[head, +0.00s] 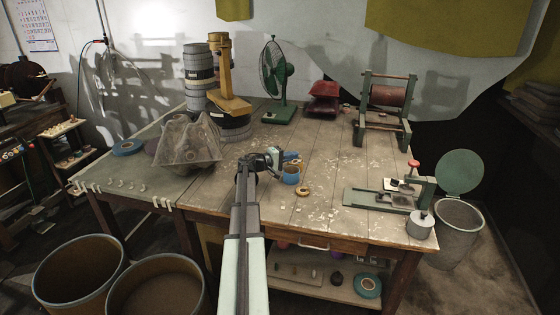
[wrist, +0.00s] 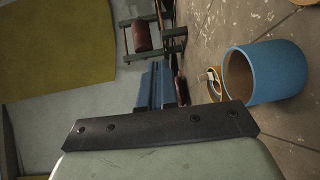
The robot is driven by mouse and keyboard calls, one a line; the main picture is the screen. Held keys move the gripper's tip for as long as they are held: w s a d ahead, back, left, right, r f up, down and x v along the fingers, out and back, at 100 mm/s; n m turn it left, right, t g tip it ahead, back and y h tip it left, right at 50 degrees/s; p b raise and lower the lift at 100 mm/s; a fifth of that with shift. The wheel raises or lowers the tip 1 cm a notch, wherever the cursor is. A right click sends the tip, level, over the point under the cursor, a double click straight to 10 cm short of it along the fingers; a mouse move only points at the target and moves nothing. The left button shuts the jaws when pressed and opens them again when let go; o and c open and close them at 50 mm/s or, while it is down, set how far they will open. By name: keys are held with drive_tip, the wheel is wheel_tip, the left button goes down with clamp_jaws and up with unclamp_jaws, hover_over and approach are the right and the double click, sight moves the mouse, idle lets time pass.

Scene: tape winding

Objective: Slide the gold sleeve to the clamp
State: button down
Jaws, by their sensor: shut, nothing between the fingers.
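No sleeve is plainly recognisable. A small gold ring (head: 303,191) lies flat on the table, and a gold-rimmed piece (wrist: 214,82) shows beside a blue roll in the wrist view; I cannot tell whether either is the gold sleeve. The blue roll (head: 290,175) stands just right of my gripper (head: 275,157) and also shows in the wrist view (wrist: 268,72). A green fixture with a red knob (head: 413,167) at the right of the table looks like the clamp. My gripper is shut and empty above the table; its fingers (wrist: 156,88) point away from the wrist camera.
A crumpled translucent cover (head: 187,142) stands to the left. Behind are stacked grey tins (head: 198,75), a gold post on a base (head: 226,80), a green fan (head: 275,80), red trays (head: 323,97) and a reel stand (head: 386,95). The right-middle tabletop is mostly clear.

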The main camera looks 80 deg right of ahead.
drive_tip(key=s+f+m+g+y, duration=0.1)
drive_tip(key=s, duration=0.7)
drive_tip(key=s+f+m+g+y, duration=0.1)
drive_tip(key=s, duration=0.8)
drive_tip(key=s+f+m+g+y, duration=0.1)
drive_tip(key=s, duration=0.7)
drive_tip(key=shift+s+a+f+y, duration=0.2)
drive_tip(key=shift+s+f+y, duration=0.1)
drive_tip(key=shift+s+f, duration=0.1)
hover_over(295, 165)
drive_tip(key=w+d, duration=0.3)
drive_tip(key=w, duration=0.6)
drive_tip(key=f, duration=0.5)
drive_tip(key=shift+s+a+f, duration=0.1)
drive_tip(key=shift+s+a, duration=0.3)
drive_tip(key=shift+s, duration=0.3)
drive_tip(key=shift+s+a, duration=0.3)
drive_tip(key=shift+s, duration=0.65)
drive_tip(key=shift+s+a, duration=0.3)
drive_tip(key=shift+s, duration=0.65)
drive_tip(key=shift+w, duration=0.1)
